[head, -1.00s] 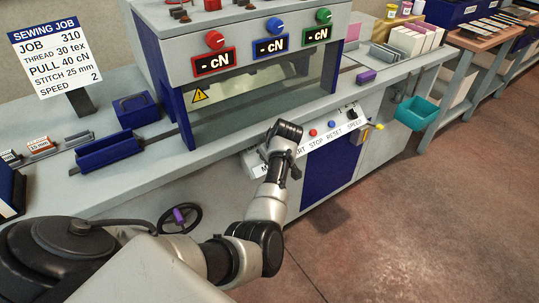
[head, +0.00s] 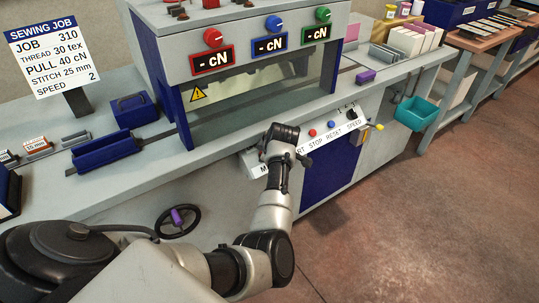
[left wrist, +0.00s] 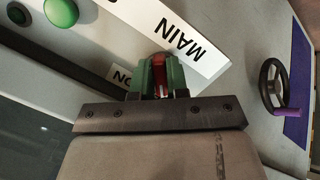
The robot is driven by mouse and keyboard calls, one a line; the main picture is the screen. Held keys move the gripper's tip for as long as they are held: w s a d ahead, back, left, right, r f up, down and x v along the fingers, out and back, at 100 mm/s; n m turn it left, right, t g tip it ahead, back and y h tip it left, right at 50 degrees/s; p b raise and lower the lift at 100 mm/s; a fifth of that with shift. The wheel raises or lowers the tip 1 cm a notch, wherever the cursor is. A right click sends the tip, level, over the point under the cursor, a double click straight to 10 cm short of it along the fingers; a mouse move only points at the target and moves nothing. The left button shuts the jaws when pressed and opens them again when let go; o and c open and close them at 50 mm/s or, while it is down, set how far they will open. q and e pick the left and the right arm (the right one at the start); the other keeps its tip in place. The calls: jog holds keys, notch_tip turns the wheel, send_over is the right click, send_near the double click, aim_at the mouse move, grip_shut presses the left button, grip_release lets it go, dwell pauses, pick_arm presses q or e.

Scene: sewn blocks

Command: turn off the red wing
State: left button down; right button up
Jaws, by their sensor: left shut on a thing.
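The red wing (left wrist: 160,77) shows in the left wrist view as a narrow red piece between my green-tipped fingers, beside the white MAIN plate (left wrist: 172,35). My left gripper (left wrist: 161,85) is shut on it, one finger on each side. Part of an ON label (left wrist: 122,76) shows next to the fingers. In the head view my left wrist is at the machine's front control strip (head: 322,141) and hides the wing and the fingers. The wing's exact angle is hard to tell. My right gripper is not in view.
The strip carries a red button (head: 312,133), a blue button (head: 332,125) and a speed knob (head: 352,114). A handwheel (head: 179,221) with a purple grip sticks out at the left. A teal bin (head: 415,114) hangs at the right. The floor in front is clear.

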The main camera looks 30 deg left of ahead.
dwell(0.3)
pick_arm(q)
jog(key=c, duration=1.1)
grip_release()
jog(key=shift+r, duration=0.1)
